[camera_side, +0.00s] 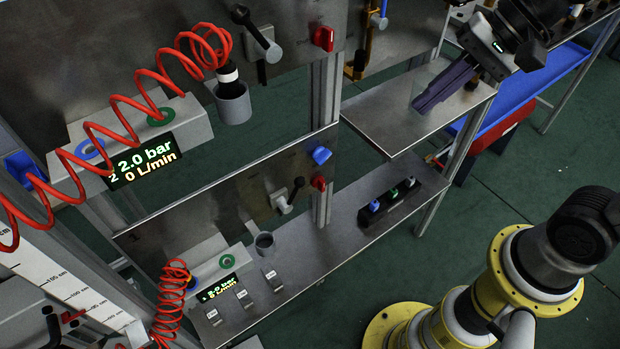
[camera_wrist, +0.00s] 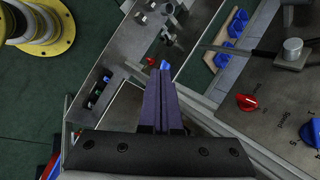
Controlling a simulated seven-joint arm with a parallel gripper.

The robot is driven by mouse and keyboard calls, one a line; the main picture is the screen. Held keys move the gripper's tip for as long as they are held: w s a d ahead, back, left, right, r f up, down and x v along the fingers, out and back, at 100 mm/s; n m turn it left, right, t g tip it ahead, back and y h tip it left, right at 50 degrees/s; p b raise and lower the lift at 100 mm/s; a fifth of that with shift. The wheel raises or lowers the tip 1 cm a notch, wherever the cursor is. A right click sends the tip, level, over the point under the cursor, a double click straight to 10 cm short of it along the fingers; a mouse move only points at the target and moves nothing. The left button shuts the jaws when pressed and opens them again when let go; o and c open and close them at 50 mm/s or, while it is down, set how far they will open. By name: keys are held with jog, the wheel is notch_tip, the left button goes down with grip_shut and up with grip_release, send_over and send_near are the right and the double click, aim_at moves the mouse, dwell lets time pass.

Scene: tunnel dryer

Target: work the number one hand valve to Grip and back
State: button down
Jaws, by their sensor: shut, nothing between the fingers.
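Two lever hand valves show in the side view. One with a black lever (camera_side: 256,33) is on the upper steel panel; a smaller one (camera_side: 289,197) is on the lower panel. I cannot read which is number one, nor any Grip mark. In the wrist view a lever valve (camera_wrist: 291,50) is on the panel at the right, its dark handle pointing left. My gripper (camera_side: 420,104) has long purple fingers, shut and empty. It is in the air above the grey shelf, to the right of both valves and touching neither. Its shut fingers also show in the wrist view (camera_wrist: 164,78).
A red knob (camera_side: 323,38) is beside the upper lever. A coiled red hose (camera_side: 110,130) runs to a nozzle in a grey cup (camera_side: 233,106). A display (camera_side: 143,160) reads 2.0 bar, 0 L/min. A grey shelf (camera_side: 400,113) and a blue tray (camera_side: 555,72) are at the right.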

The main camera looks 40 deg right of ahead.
jog(key=w+a+f+m+g+y, duration=0.1)
jog(key=w+a+f+m, duration=0.1)
jog(key=w+f+m, duration=0.3)
jog(key=w+a+f+m+g+y, duration=0.2)
jog(key=w+f+m, duration=0.2)
jog(key=w+f, duration=0.4)
notch_tip(320, 180, down, 6)
jog(key=shift+w+r+m+y, duration=0.25)
jog(key=shift+w+m+y, duration=0.05)
jog(key=shift+m, duration=0.1)
jog(key=shift+a+f, duration=0.1)
jog(key=shift+a, duration=0.05)
jog(key=x, duration=0.9)
jog(key=shift+s+a+f, duration=0.15)
jog(key=shift+a+f, duration=0.15)
